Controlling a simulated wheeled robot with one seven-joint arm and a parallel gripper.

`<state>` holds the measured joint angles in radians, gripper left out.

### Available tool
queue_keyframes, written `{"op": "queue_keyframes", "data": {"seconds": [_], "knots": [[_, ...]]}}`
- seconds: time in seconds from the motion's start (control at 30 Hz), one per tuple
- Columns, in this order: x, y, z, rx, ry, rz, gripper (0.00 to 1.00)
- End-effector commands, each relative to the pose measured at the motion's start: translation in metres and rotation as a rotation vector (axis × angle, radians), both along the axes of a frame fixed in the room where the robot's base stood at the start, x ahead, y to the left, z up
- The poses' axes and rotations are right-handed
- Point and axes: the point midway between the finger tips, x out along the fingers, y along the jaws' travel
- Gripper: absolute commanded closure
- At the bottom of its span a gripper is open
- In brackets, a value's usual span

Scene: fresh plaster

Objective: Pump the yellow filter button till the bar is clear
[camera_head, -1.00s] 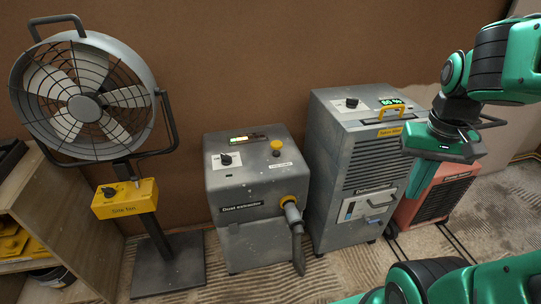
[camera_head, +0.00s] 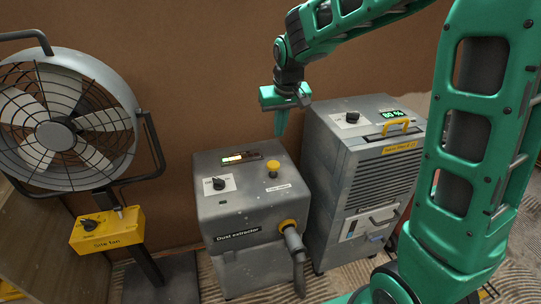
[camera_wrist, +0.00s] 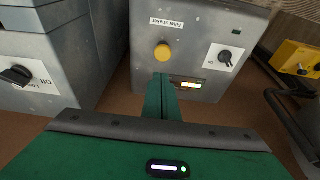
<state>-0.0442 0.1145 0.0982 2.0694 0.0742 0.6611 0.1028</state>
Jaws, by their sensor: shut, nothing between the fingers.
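The yellow filter button (camera_head: 272,166) stands up on the top of the grey dust extractor (camera_head: 255,205), beside a small white label. In the wrist view the button (camera_wrist: 163,52) is just beyond my fingertips. The bar display (camera_head: 240,157) on the extractor's top is lit in part, pale yellow-green at its left end in the head view; it also shows in the wrist view (camera_wrist: 188,85). My gripper (camera_head: 281,134) is shut and empty, pointing down above the back of the extractor, apart from the button.
A dial (camera_head: 218,183) sits on the extractor's top. A grey dehumidifier (camera_head: 360,170) with a yellow handle stands close on the right. The site fan (camera_head: 60,130) with its yellow control box (camera_head: 107,230) stands on the left. A brown wall is behind.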

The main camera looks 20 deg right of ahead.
Motion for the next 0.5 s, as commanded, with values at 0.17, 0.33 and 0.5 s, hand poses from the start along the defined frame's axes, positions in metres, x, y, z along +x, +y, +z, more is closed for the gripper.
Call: {"op": "queue_keyframes", "data": {"seconds": [0.17,0.33,0.5], "knots": [[0.003,0.007,-0.001,0.001,-0.002,0.01,1.0],[0.002,0.011,-0.001,0.002,-0.001,0.015,1.0],[0.004,0.013,-0.008,0.001,0.001,0.018,1.0]]}}
